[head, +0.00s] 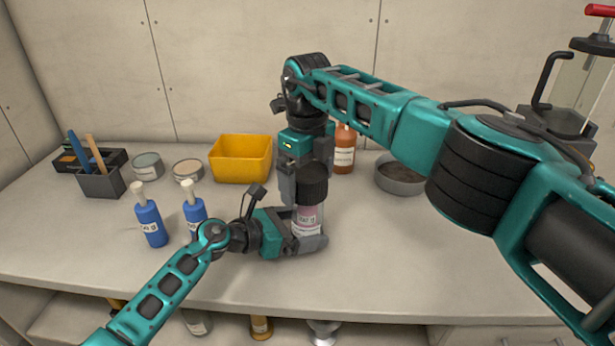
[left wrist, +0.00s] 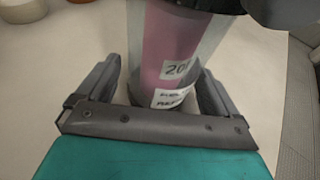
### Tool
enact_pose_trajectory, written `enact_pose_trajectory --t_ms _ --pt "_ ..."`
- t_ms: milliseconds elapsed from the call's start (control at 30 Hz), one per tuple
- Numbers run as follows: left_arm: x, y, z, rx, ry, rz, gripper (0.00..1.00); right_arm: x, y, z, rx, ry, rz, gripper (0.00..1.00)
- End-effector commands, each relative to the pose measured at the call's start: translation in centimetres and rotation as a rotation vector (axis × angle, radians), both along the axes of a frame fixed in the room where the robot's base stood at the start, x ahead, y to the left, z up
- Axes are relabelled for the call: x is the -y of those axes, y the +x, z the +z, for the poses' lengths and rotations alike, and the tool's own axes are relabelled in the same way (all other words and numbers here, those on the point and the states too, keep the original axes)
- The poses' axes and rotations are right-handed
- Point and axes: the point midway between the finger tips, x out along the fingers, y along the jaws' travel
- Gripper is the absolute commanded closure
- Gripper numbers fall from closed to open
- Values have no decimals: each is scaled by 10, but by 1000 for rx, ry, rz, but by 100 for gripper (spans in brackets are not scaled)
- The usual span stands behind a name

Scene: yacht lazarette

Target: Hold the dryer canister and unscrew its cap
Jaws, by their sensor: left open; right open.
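The dryer canister (head: 308,220) stands upright on the counter, clear-walled with pink contents, a white label and a black cap (head: 313,184). In the left wrist view the canister (left wrist: 172,45) stands between the two fingers. My left gripper (head: 308,242) is open, low down, with its fingers on either side of the canister's lower part. My right gripper (head: 305,182) comes from above, pointing down at the cap, and is open. Its fingers are at the cap; one finger shows left of it, and the far finger is partly hidden. Contact with the cap cannot be told.
A yellow bin (head: 240,160), two blue bottles (head: 151,224), (head: 194,210) and two tins stand to the left. A black organiser (head: 101,181) is at far left. An orange bottle (head: 344,150) and grey bowl (head: 400,178) are behind, right. The front right counter is clear.

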Motion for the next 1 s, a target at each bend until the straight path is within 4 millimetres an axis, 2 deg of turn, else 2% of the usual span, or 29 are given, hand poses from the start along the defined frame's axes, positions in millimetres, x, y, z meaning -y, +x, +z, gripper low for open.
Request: enact_pose_trajectory --t_ms 67,500,833,1000 --pt "0 0 0 0 0 0 10 0 0 0 0 0 0 0" --pt "0 0 0 0 0 0 52 0 0 0 0 0 0 0" --pt "0 0 0 0 0 -1 53 0 0 0 0 0 0 1" --pt "0 0 0 -1 1 -1 53 0 0 0 0 0 0 17"
